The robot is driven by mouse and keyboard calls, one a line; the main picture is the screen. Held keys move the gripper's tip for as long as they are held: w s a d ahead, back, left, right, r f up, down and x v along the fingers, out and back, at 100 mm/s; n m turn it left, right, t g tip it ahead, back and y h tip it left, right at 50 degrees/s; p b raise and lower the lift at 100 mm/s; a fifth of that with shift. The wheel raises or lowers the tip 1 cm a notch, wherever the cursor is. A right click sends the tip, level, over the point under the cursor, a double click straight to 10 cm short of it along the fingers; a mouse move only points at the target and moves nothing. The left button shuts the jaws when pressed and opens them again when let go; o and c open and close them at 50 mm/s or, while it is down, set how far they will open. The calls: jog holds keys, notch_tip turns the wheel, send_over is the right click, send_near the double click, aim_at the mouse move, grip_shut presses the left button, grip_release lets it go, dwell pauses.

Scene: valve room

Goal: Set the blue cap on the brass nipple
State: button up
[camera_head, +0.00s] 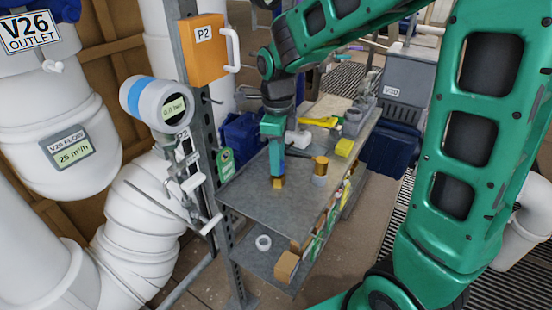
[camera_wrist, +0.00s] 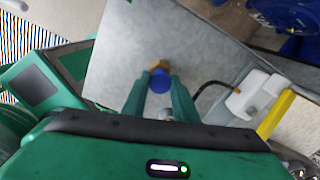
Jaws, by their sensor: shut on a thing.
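My gripper (camera_wrist: 158,84) points down over the grey metal bench top and is shut on the blue cap (camera_wrist: 160,84), which shows between the two green fingers. A brass piece (camera_wrist: 159,66), apparently the nipple, shows just past the cap in the wrist view. In the head view this brass piece (camera_head: 278,183) sits directly below my gripper (camera_head: 276,168). I cannot tell whether the cap touches it. A second brass-coloured part on a pale round base (camera_head: 320,166) stands to the right on the bench, apart from my gripper.
A white device (camera_wrist: 255,95) and yellow items (camera_head: 344,147) are farther back. A lower shelf holds a white ring (camera_head: 263,243) and a cardboard box (camera_head: 286,267). A post with gauge (camera_head: 165,108) stands left.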

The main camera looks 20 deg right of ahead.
jog(key=shift+f, duration=0.45)
dwell(0.5)
jog(key=o, duration=1)
jog(key=shift+c, duration=0.2)
notch_tip(320, 180, up, 11)
jog(key=s+d+f+n, duration=0.3)
jog(key=s+d+n, duration=0.6)
jog(key=s, duration=0.3)
jog(key=s+d+f+n, duration=0.4)
jog(key=s+d+n, duration=0.5)
jog(key=s, duration=0.3)
jog(key=shift+f+n, duration=0.2)
jog(key=shift+n, duration=0.1)
